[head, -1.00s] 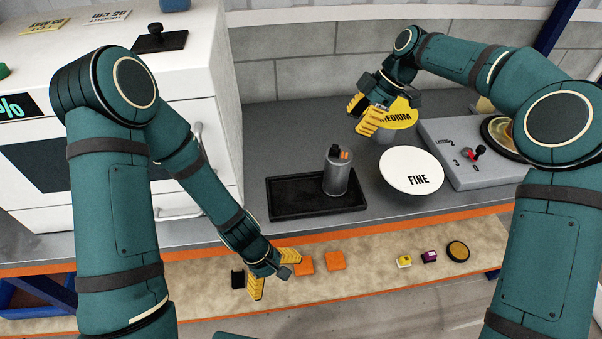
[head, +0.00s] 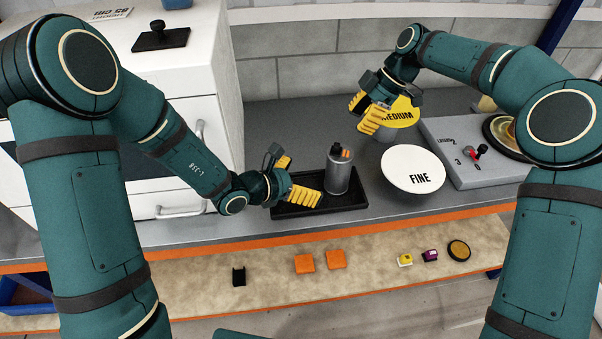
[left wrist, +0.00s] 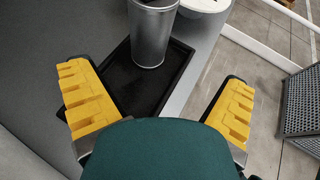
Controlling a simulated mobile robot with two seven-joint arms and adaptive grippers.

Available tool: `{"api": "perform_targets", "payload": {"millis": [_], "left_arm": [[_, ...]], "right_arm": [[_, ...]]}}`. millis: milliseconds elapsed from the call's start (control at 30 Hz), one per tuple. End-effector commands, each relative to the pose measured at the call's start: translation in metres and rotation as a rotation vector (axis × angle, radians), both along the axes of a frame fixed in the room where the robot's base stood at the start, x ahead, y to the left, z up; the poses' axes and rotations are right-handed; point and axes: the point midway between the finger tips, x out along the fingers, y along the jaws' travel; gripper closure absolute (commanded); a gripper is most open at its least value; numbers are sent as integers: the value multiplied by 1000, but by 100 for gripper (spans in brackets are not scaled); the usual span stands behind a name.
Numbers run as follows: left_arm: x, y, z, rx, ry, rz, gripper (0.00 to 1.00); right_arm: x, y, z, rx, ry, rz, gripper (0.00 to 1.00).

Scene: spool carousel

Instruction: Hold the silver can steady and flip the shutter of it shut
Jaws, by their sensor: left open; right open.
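The silver can (head: 338,173) stands upright on the black tray (head: 355,197), toward its right half. Its top carries a dark part with a small orange piece (head: 345,152); I cannot tell the shutter's exact position. My left gripper (head: 302,179) is open over the left part of the tray, beside the can and apart from it. In the left wrist view the can (left wrist: 152,35) stands ahead, between the spread yellow fingers (left wrist: 160,105), with its top cut off. My right gripper (head: 363,112) is open and empty, above and behind the can to its right.
A white FINE disc (head: 412,168) and a yellow MEDIUM disc (head: 402,115) are right of the can. A grey box with a red-knobbed lever (head: 478,152) stands further right. Orange squares (head: 304,263) and other small items lie on the lower shelf.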

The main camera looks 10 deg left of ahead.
Motion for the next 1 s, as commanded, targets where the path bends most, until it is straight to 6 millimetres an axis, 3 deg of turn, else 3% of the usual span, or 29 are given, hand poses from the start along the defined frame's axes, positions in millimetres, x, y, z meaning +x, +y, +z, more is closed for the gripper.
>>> {"api": "perform_targets", "payload": {"millis": [267,1000], "left_arm": [[18,-3,2,-30,-15,53,0],[96,-76,-42,-27,-15,53,0]], "right_arm": [[0,0,0,0,0,0,54],[0,0,0,0,0,0,54]]}}
